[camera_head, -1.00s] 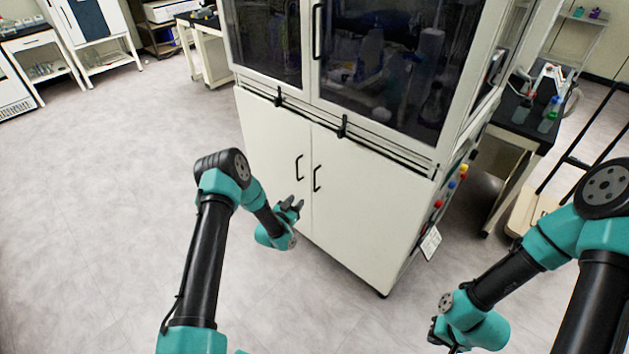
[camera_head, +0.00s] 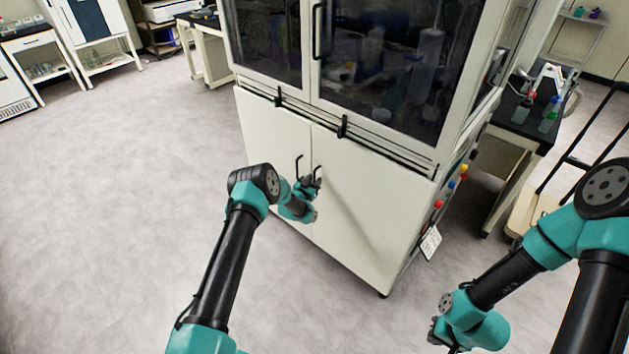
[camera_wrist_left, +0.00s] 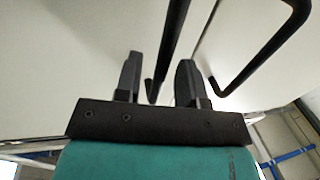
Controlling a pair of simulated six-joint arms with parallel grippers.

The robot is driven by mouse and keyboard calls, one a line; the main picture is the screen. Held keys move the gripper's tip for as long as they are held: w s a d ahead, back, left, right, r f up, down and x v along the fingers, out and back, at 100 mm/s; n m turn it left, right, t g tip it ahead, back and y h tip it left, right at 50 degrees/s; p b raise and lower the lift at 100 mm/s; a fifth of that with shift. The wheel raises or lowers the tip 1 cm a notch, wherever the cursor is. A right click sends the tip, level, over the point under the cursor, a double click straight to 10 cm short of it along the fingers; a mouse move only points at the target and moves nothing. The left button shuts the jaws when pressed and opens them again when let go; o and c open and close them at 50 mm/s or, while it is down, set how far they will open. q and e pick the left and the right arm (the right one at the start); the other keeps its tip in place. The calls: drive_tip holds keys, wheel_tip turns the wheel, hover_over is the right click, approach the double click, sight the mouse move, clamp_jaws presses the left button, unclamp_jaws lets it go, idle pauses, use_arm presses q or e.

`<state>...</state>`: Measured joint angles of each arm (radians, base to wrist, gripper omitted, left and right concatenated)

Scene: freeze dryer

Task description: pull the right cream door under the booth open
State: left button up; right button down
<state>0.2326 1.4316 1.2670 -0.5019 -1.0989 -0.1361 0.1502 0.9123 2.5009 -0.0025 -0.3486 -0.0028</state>
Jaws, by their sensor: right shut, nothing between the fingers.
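The right cream door (camera_head: 365,205) under the booth (camera_head: 440,140) is closed, flush with the left cream door (camera_head: 268,145). Its black bar handle (camera_head: 317,170) is near the middle seam, partly hidden by my left gripper (camera_head: 312,184). In the left wrist view, my left gripper (camera_wrist_left: 160,78) is open, and a black handle (camera_wrist_left: 172,40) runs between its two fingers, apparently not clamped. The other door's handle (camera_wrist_left: 272,50) is off to the right there. My right gripper (camera_head: 435,330) is shut and empty, low at the lower right, away from the booth.
The left door's handle (camera_head: 298,166) is close beside my left gripper. Black latches (camera_head: 342,127) sit above the doors. Coloured buttons (camera_head: 451,185) are on the booth's right side. A dark-topped bench (camera_head: 520,125) stands to the right. The floor in front of the doors is open.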

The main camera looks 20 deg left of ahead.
use_arm(q)
drive_tip(key=shift+w+d, duration=0.1)
drive_tip(key=shift+w, duration=0.25)
clamp_jaws()
idle(0.4)
